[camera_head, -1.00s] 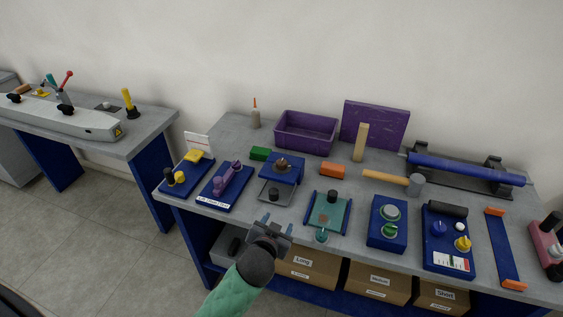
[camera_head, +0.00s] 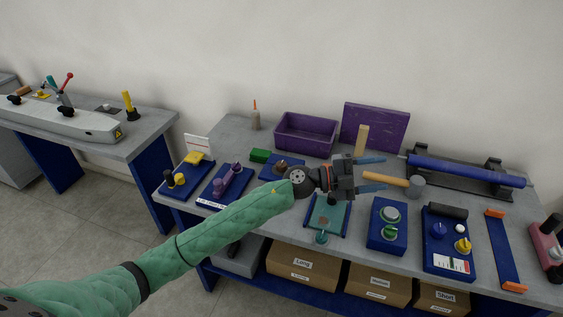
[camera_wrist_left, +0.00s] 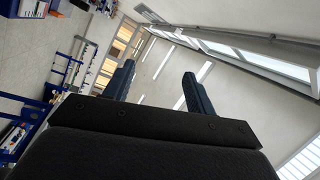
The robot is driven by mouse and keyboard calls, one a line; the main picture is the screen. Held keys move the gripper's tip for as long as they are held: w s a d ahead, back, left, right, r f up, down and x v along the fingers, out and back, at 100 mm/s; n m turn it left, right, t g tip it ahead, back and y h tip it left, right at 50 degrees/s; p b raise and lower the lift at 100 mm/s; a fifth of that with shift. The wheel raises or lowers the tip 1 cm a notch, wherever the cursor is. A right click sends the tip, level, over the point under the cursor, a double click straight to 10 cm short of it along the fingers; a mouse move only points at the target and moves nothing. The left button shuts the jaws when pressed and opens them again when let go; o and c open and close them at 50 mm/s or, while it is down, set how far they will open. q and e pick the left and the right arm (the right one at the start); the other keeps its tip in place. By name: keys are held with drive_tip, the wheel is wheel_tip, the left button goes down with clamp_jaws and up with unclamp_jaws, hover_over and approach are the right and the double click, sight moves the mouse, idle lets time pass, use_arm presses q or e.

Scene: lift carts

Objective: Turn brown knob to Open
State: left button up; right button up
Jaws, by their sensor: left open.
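The brown knob (camera_head: 285,168) sits on a small blue box (camera_head: 268,170) at the left-middle of the workbench in the head view. My left wrist and arm partly cover the box, and any Open marking is too small to read or hidden. My left gripper (camera_head: 373,174) is open and empty, right of the knob and above the bench, with its fingers pointing right. Its two fingers also show apart in the left wrist view (camera_wrist_left: 158,70), with only the room beyond them. My right gripper is not in view.
A purple bin (camera_head: 306,134) and a purple panel (camera_head: 375,128) stand behind. A wooden mallet (camera_head: 385,178) lies near my left fingers. A blue box with a green knob (camera_head: 388,225) and a blue panel with a yellow knob (camera_head: 448,240) stand at the right.

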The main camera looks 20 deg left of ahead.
use_arm(q)
wheel_tip(320, 180, down, 5)
drive_tip(key=w+a+m+g+y, duration=0.1)
drive_tip(key=w+m+g+y, duration=0.1)
drive_tip(key=m+g+y, duration=0.25)
drive_tip(key=n+y, duration=0.3)
drive_tip(key=y, duration=1.2)
hover_over(281, 162)
drive_tip(key=shift+s+d+f+g, duration=0.15)
drive_tip(key=shift+f+g, duration=0.2)
drive_tip(key=shift+f, duration=0.6)
drive_tip(key=shift+f+p, duration=0.3)
drive_tip(key=shift+f, duration=0.05)
drive_tip(key=shift+f+p, duration=0.5)
drive_tip(key=shift+f, duration=0.35)
drive_tip(key=shift+f+p, duration=1.1)
drive_tip(key=shift+f, duration=1.6)
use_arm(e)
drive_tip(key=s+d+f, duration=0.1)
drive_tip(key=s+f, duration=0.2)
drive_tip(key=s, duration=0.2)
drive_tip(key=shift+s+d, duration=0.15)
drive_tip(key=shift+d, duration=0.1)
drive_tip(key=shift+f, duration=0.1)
